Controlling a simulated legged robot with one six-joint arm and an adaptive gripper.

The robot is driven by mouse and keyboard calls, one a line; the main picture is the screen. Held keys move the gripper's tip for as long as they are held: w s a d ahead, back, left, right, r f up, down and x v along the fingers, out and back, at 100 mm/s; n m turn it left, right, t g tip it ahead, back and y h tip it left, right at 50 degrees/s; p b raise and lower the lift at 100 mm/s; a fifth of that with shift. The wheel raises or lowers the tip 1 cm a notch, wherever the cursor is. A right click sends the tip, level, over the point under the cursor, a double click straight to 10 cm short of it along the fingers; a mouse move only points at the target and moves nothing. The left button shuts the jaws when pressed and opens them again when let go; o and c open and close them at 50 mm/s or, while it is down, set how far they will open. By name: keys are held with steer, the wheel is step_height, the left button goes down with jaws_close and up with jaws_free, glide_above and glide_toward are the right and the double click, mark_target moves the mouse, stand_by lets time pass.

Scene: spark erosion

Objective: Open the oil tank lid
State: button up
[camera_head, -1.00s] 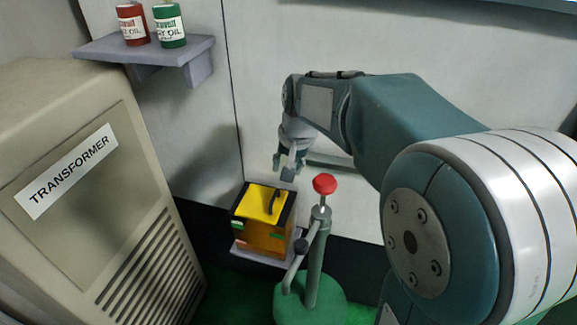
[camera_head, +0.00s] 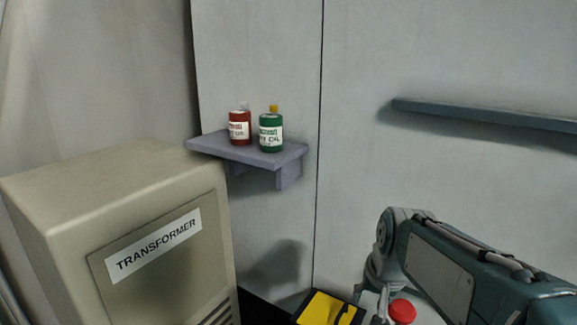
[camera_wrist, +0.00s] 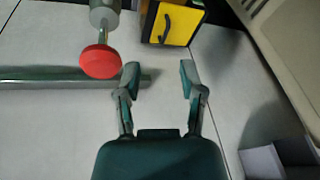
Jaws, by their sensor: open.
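The oil tank is a black-edged box with a yellow lid (camera_head: 322,309) and a dark handle, cut off at the bottom edge of the head view. The lid also shows at the top of the wrist view (camera_wrist: 174,26), with its curved black handle (camera_wrist: 166,28). The lid looks shut. My gripper (camera_wrist: 158,74) is open and empty in the wrist view. Its fingertips are apart from the handle, which lies beyond them in the picture. In the head view my arm is at the lower right, and the fingers are hard to make out.
A red knob (camera_head: 402,311) stands close beside my arm; it also shows left of my fingers in the wrist view (camera_wrist: 100,62). The transformer cabinet (camera_head: 130,190) is at the left. A wall shelf (camera_head: 295,153) holds a red bottle (camera_head: 239,127) and a green bottle (camera_head: 271,133).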

steer(key=s+n+t, duration=0.2)
steer(key=s+n, duration=0.1)
steer(key=s, duration=1.2)
steer(key=shift+a+f+h, duration=0.2)
steer(key=shift+h, duration=0.2)
steer(key=shift+s, duration=0.15)
jaws_close()
steer(key=m+g+y, duration=0.3)
steer(key=m+g, duration=0.1)
steer(key=m, duration=2.1)
glide_above(343, 320)
steer(key=s+d, duration=0.2)
steer(key=d, duration=0.1)
step_height(343, 320, down, 15)
steer(key=x, duration=0.9)
steer(key=shift+w+f, duration=0.1)
